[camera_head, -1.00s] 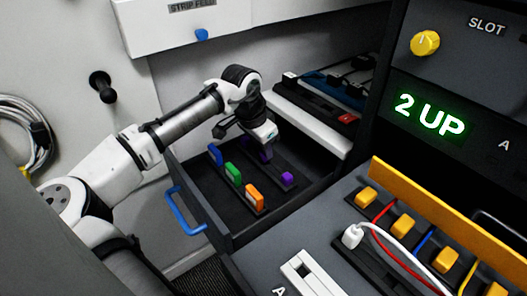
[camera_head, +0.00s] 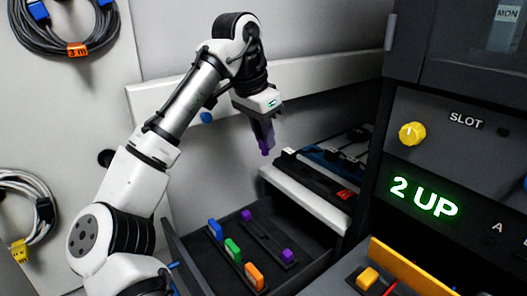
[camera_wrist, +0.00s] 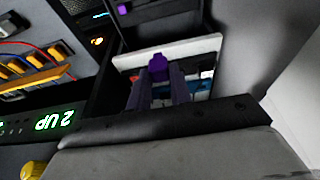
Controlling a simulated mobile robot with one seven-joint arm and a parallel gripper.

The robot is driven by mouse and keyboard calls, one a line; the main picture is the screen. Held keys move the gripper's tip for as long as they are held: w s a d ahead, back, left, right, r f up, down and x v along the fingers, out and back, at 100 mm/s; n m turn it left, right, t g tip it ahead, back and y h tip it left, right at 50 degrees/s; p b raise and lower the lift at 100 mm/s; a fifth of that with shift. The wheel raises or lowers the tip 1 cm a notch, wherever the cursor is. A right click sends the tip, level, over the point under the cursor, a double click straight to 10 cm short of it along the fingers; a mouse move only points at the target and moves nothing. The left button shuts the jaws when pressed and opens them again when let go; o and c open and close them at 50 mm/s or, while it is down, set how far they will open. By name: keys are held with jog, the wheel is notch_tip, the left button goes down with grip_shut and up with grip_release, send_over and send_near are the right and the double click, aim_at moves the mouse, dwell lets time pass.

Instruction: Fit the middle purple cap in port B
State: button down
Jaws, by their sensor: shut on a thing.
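My gripper (camera_head: 262,138) is raised above the back of the open drawer, pointing down, and shut on a purple cap (camera_head: 265,152). In the wrist view the held purple cap (camera_wrist: 158,67) sticks out between the fingertips. Two other purple caps, a far one (camera_head: 246,215) and a near one (camera_head: 288,255), stand on a dark rail in the drawer with an empty stretch between them. Port B is not identifiable in either view; only a letter A (camera_head: 497,228) shows on the dark panel at the right.
The drawer (camera_head: 195,262) also holds a blue cap (camera_head: 215,230), a green cap (camera_head: 233,250) and an orange cap (camera_head: 253,275). A white ledge (camera_head: 310,200) with dark strips lies right of the gripper. A yellow-edged panel (camera_head: 400,262) and a "2 UP" display (camera_head: 424,197) are at the right.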

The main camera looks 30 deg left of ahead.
jog(key=shift+r+p, duration=2.15)
jog(key=shift+p, duration=0.4)
